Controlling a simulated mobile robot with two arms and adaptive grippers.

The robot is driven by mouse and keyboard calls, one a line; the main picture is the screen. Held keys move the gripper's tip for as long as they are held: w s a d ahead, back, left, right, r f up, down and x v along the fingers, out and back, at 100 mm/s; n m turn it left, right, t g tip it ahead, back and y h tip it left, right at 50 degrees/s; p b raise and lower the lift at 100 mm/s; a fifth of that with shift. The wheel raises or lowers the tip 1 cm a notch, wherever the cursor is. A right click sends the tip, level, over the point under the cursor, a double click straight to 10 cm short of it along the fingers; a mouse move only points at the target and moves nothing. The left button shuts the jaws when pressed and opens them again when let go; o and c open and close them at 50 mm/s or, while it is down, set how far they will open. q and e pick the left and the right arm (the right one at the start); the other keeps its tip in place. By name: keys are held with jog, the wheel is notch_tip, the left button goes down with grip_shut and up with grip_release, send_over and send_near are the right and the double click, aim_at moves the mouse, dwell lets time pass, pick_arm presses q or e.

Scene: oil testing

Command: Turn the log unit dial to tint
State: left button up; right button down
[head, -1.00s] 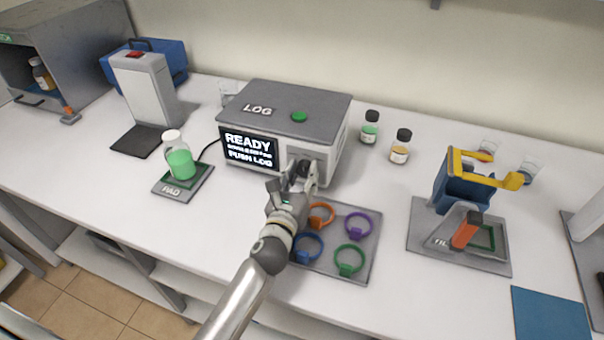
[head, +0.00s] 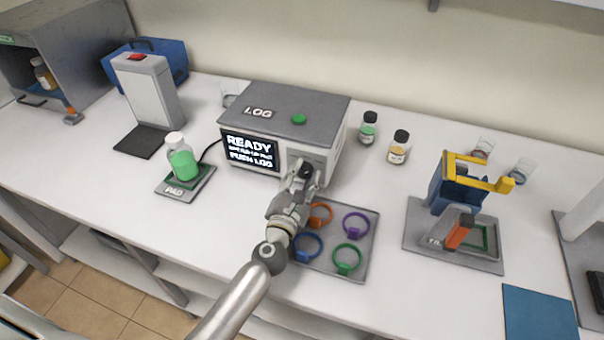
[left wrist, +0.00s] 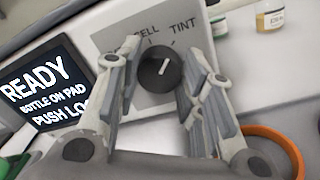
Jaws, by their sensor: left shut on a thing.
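The grey log unit (head: 285,105) stands on the bench with its screen (head: 250,149) reading READY, BOTTLE ON PAD, PUSH LOG. Its black dial (left wrist: 160,68) is on the front panel to the right of the screen, below the printed words CELL (partly covered) and TINT. The dial's white mark leans up and slightly right, toward the TINT side. My left gripper (head: 304,172) is shut on the dial, one finger on each side; it also shows in the left wrist view (left wrist: 158,82). My right gripper is not in view.
A green bottle (head: 182,160) stands on the pad (head: 196,188) to the left. A tray (head: 362,262) with coloured rings lies below my gripper. Two small bottles (head: 369,128) (head: 398,148) stand right of the unit. A blue and yellow device (head: 462,188) is farther right.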

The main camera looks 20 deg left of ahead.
pick_arm(q)
jog(key=shift+m, duration=0.7)
jog(key=o, duration=1)
jog(key=s, duration=1.2)
jog(key=shift+f, duration=0.25)
